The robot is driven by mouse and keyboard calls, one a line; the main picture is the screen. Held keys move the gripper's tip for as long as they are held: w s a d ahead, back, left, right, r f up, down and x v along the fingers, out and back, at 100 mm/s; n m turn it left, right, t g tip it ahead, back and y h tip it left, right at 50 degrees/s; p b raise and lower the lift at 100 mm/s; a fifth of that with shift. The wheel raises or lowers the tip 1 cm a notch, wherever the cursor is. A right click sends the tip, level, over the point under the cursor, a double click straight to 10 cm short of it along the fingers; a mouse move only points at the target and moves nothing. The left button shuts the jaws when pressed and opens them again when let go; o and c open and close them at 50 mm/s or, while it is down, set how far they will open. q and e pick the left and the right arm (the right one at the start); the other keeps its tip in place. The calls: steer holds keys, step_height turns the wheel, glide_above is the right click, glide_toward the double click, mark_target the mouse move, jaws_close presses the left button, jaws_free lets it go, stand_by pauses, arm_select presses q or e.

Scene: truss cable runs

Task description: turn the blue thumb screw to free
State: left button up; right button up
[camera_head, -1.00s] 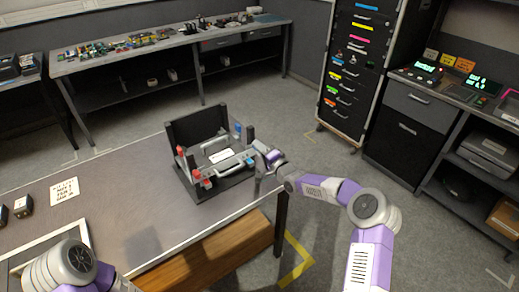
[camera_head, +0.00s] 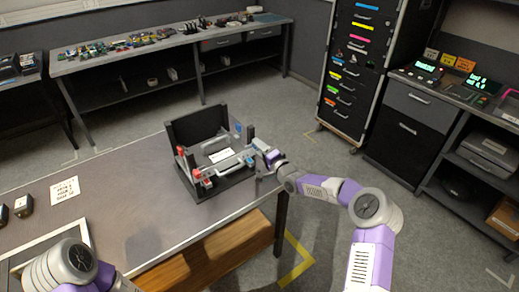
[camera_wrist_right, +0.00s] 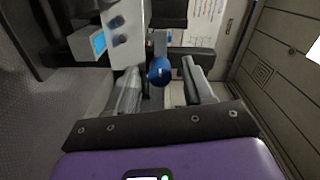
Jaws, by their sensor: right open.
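The blue thumb screw (camera_wrist_right: 160,71) shows in the right wrist view as a round blue knob on the dark fixture. My right gripper (camera_wrist_right: 166,80) is open, with its two fingers on either side of the blue knob; I cannot tell whether they touch it. In the head view my right gripper (camera_head: 270,155) is at the right side of the black fixture (camera_head: 196,130) on the table. My left arm comes in at the lower left of the head view, but its gripper is out of the picture.
The fixture stands near the right end of the table (camera_head: 120,200). It carries red parts (camera_head: 182,150) at its left and a blue part (camera_head: 238,127) at its back right. A label card (camera_head: 64,190) lies on the table at left. Open floor lies beyond the table.

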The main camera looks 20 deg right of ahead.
steer(key=p+v, duration=0.1)
steer(key=v, duration=0.6)
steer(key=shift+s, duration=0.15)
stand_by(0.3)
